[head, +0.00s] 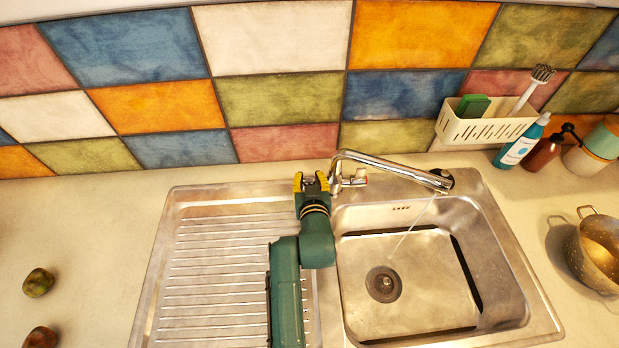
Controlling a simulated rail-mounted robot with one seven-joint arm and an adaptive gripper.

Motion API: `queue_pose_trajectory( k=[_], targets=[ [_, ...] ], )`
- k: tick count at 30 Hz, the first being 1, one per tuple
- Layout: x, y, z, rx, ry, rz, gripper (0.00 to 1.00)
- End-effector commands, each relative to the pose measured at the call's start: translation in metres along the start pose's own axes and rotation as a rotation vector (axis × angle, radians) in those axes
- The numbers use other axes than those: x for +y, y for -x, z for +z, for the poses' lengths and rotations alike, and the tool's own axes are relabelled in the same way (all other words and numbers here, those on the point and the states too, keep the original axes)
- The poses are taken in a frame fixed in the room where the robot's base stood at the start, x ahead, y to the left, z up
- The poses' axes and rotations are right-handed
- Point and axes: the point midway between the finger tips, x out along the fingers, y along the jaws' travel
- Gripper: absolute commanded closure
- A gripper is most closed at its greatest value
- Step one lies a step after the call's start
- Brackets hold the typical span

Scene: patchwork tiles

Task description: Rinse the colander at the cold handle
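The brass-coloured colander (600,252) rests on the counter at the right edge of the head view, partly cut off, with a loop handle on its rim. The chrome tap (390,165) stands behind the sink, its spout over the basin. A thin stream of water (408,238) runs from it toward the drain. A tap handle with a reddish mark (358,179) shows right of the tap's base. The cold handle cannot be made out; my gripper may hide it. My gripper (311,181), with yellow fingers apart, is open and empty beside the tap's base, left of it.
The steel sink (410,285) has a ribbed drainboard (230,265) on its left. Two round fruits (38,282) lie far left.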

Motion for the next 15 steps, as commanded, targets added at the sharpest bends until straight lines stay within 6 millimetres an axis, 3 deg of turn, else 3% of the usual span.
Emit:
queue_pose_trajectory(
  k=[1,3,15],
  targets=[
    [0.0000,0.0000,0.0006,-0.001,0.000,0.000,0.58],
    [0.0000,0.0000,-0.0001,0.000,0.000,0.000,0.46],
    [0.0000,0.0084,-0.0016,0.005,0.001,0.000,0.46]
  ],
)
